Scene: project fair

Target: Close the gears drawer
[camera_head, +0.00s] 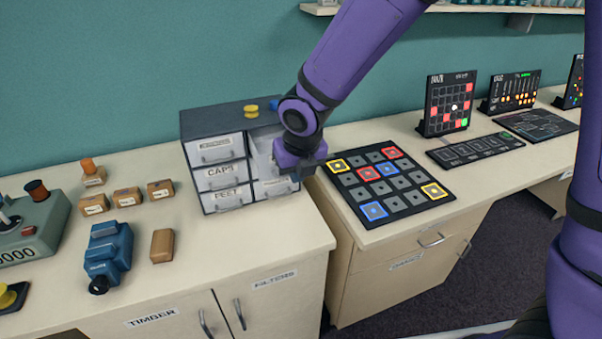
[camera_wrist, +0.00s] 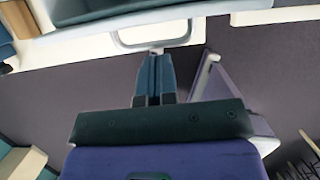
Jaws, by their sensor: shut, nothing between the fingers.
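A small grey drawer cabinet (camera_head: 222,118) stands on the counter against the wall, with drawers in two columns. Labels reading CAPS and FEET show on the left column; no label reading GEARS can be made out. The right column (camera_head: 262,150) is partly hidden behind my arm and gripper. My gripper (camera_head: 298,172) is at the front of that column. In the wrist view my gripper (camera_wrist: 155,58) is shut and empty, with its fingertips at a light drawer front's handle (camera_wrist: 155,42). I cannot tell whether they touch it.
Yellow and blue knobs sit on the cabinet top. Small brown boxes (camera_head: 128,197) and a blue device (camera_head: 108,255) lie left of the cabinet. A board of coloured tiles (camera_head: 385,185) lies to the right. Cupboards labelled TIMBER and FILTERS are below.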

